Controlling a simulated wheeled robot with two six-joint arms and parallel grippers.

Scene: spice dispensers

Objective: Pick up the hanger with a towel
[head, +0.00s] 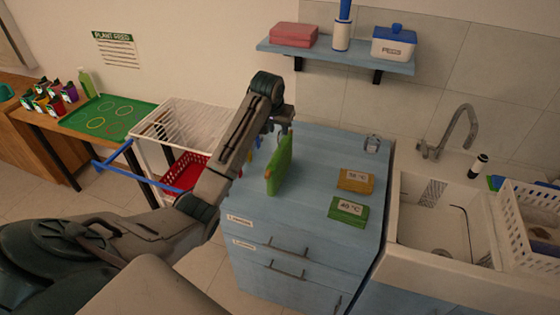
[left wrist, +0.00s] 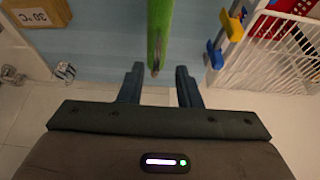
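A green towel (head: 280,164) hangs upright, seen nearly edge-on, at the left part of the blue cabinet top. In the left wrist view the towel (left wrist: 160,28) is a narrow green strip ending in a small metallic hook-like tip, probably the hanger's hook (left wrist: 155,66). My left gripper (left wrist: 160,80) is open, its two dark fingers apart on either side of the line of the hook, touching neither side. In the head view my left gripper (head: 283,118) is just above the towel and its fingertips are hard to make out. My right gripper is in neither view.
Yellow (head: 355,181) and green (head: 348,210) temperature-labelled blocks lie on the cabinet top (head: 320,150). A white rack (head: 195,118) with a red basket (head: 188,172) and blue bar stands left. A wall shelf (head: 335,55) is above; a sink (head: 440,220) is right.

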